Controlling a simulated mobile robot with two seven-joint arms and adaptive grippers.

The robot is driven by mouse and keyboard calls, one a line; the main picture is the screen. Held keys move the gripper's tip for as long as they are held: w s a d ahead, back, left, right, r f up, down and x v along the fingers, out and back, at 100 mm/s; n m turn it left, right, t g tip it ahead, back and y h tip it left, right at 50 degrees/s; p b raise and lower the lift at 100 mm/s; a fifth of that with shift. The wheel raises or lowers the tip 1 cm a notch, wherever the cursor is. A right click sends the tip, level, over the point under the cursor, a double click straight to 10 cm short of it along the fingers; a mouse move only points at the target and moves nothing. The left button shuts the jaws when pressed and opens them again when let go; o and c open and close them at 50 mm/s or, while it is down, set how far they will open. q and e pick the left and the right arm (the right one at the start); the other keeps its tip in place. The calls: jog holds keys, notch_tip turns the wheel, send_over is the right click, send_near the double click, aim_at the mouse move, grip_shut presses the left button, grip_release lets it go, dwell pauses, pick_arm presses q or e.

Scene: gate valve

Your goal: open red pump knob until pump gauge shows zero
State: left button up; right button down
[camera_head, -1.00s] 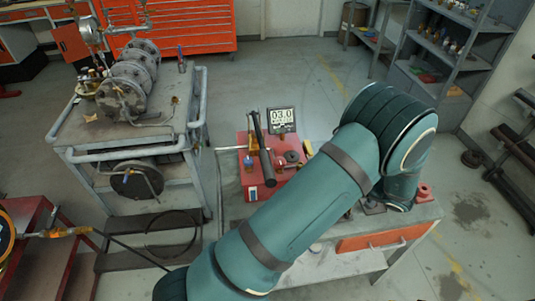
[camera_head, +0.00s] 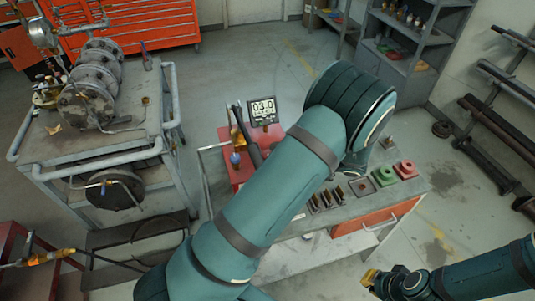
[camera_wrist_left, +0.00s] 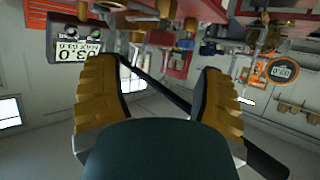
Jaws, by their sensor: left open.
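The red pump (camera_head: 240,174) sits on the workbench, partly hidden behind my left arm. Its digital gauge (camera_head: 263,110) appears to read 03.0 and shows upside down in the left wrist view (camera_wrist_left: 82,40). A dark pump handle (camera_head: 250,146) stands beside the gauge. I cannot make out the red knob for certain. My left gripper (camera_wrist_left: 157,70) is open, its yellow fingers apart, with the dark handle bar crossing behind them. It is hidden by my arm in the head view. My right gripper (camera_head: 372,277) is low at the right, away from the bench; its opening is unclear.
Red and green flanged parts (camera_head: 385,176) and dark tools lie on the bench's right side. A grey cart (camera_head: 100,150) with a flanged valve assembly stands at the left. Grey shelves (camera_head: 400,50) and a wall rack (camera_head: 495,90) stand at the right. The floor between is open.

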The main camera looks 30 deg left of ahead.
pick_arm(q)
jog(key=x, duration=0.7)
jog(key=shift+a+f, duration=0.1)
jog(key=shift+a, duration=0.05)
jog(key=shift+o, duration=0.2)
jog(key=c, duration=1.2)
